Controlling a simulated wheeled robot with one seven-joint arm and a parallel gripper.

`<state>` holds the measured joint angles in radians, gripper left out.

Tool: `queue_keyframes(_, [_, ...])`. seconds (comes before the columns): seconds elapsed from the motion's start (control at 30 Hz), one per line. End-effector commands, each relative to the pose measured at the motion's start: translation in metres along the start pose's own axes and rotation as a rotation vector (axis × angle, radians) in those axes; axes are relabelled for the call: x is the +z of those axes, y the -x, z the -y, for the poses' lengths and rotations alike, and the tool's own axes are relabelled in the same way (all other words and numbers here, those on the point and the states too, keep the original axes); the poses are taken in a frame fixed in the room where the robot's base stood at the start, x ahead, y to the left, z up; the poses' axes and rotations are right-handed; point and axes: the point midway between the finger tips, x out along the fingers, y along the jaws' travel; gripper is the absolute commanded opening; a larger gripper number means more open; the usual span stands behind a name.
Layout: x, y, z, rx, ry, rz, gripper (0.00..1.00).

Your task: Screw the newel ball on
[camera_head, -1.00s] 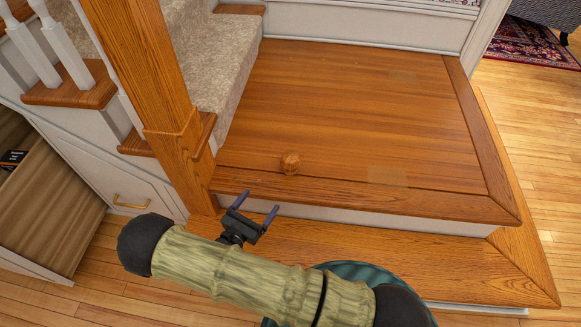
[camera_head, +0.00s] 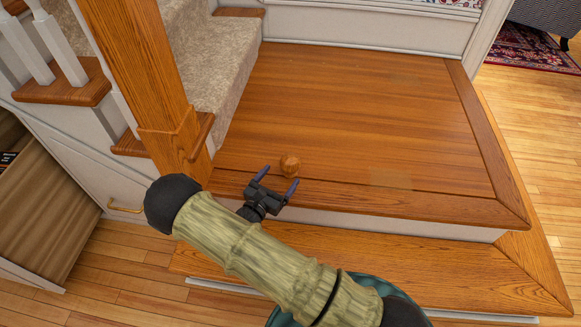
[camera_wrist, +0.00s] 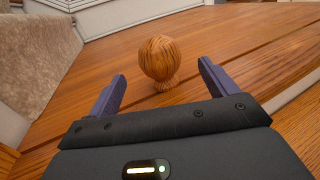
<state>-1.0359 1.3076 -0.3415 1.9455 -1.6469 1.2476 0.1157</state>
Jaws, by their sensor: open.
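The newel ball (camera_head: 290,164) is a round wooden ball with a short narrow foot. It stands upright on the wooden landing near its front edge. My gripper (camera_head: 278,179) is open and low over the landing's front edge, just short of the ball. In the wrist view the ball (camera_wrist: 159,60) is straight ahead, between the lines of the two blue fingers but beyond their tips (camera_wrist: 162,73); nothing is between the fingers. The wooden newel post (camera_head: 157,90) rises left of the landing; its top is out of view.
The landing (camera_head: 350,110) is otherwise mostly clear. Carpeted stairs (camera_head: 207,75) and white balusters (camera_head: 65,52) are at left. An open drawer (camera_head: 40,220) is at lower left. A lower wooden step (camera_head: 440,265) runs along the front, with open floor at right.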

Motion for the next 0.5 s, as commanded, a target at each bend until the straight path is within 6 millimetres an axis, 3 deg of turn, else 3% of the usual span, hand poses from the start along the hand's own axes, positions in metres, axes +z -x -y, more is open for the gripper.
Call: queue_keyframes(0.5, [-0.002,-0.0129,0.0,-0.001,-0.001,0.0,0.85])
